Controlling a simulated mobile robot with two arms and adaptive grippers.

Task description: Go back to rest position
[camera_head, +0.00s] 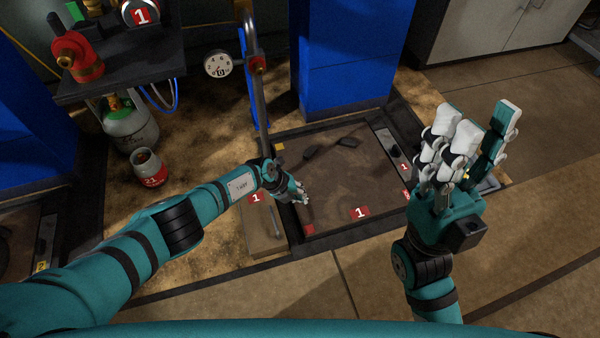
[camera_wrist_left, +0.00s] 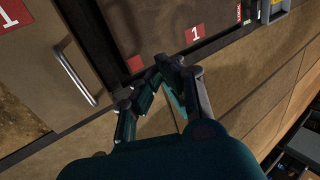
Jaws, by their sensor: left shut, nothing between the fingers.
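My left gripper (camera_head: 301,194) is low over the near left edge of a dark-framed floor platform (camera_head: 325,200). In the left wrist view its fingertips (camera_wrist_left: 165,68) meet with nothing between them. The handle of a small wooden panel (camera_wrist_left: 75,75) lies to its left there. My right gripper (camera_head: 482,120) is raised at the right of the head view, fingers pointing up and spread apart, with nothing seen between them. It hides part of the platform's right edge.
A blue column (camera_head: 345,50) stands behind the platform. A metal pipe (camera_head: 263,110) rises behind my left wrist, near a dial (camera_head: 217,65). A gas cylinder (camera_head: 128,125) and a red canister (camera_head: 149,170) stand at the left. The floor at the lower right (camera_head: 540,250) is clear.

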